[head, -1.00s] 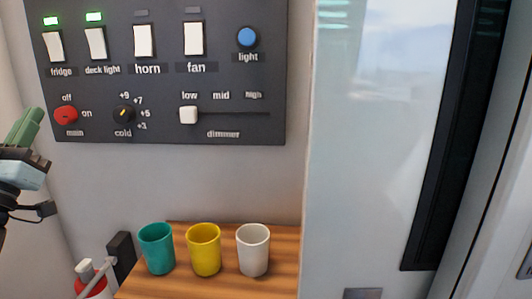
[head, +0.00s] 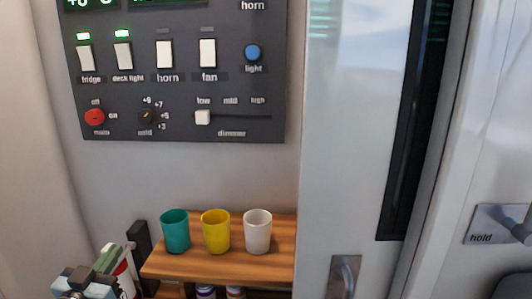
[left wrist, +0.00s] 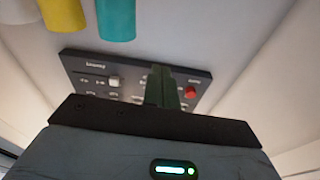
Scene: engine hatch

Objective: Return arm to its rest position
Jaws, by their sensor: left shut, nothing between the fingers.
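My left gripper (head: 110,258) is at the lower left of the head view, its green fingers pointing up, beside the wooden shelf's left end and below the control panel. In the left wrist view its fingers (left wrist: 162,88) are shut together with nothing between them. They overlap the picture of the dark control panel (left wrist: 105,80), which appears upside down there. In the head view the panel (head: 180,95) is on the wall, well above the gripper. My right gripper is not in view.
Teal (head: 175,231), yellow (head: 216,232) and white (head: 257,232) cups stand on the wooden shelf (head: 200,266). A red and white object (head: 124,270) is partly hidden behind my left gripper. A pale door (head: 350,130) and a "hold" plate (head: 490,224) are at right.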

